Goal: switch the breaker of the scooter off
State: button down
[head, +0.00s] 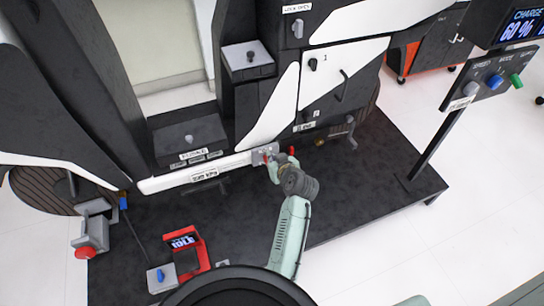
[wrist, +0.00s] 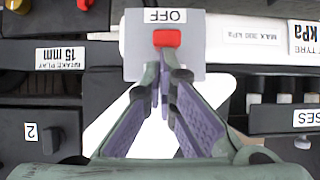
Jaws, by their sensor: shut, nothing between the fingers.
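The breaker is a grey plate (wrist: 205,30) with a red toggle (wrist: 167,38) and a label reading OFF (wrist: 165,16) in the wrist view. In the head view the grey breaker plate (head: 259,157) sits on the scooter's low white rail, partly covered by my gripper (head: 272,163). In the wrist view my gripper (wrist: 166,66) is shut and empty. Its fingertips are at the plate, just below the red toggle in the picture. I cannot tell whether they touch it. The fingers hide the lower middle of the plate.
A fuse box (head: 190,138) stands left of the breaker and a white panel with a latch (head: 313,64) is above right. A red device reading IDLE (head: 189,250) stands at the front left. A control post with knobs (head: 490,82) is at right. The dark platform (head: 370,200) is clear right of my arm.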

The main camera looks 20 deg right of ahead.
jog(key=shift+s+f, duration=0.35)
jog(key=shift+f, duration=0.25)
jog(key=shift+r, duration=0.1)
jog(key=shift+r+p, duration=0.45)
jog(key=shift+r, duration=0.3)
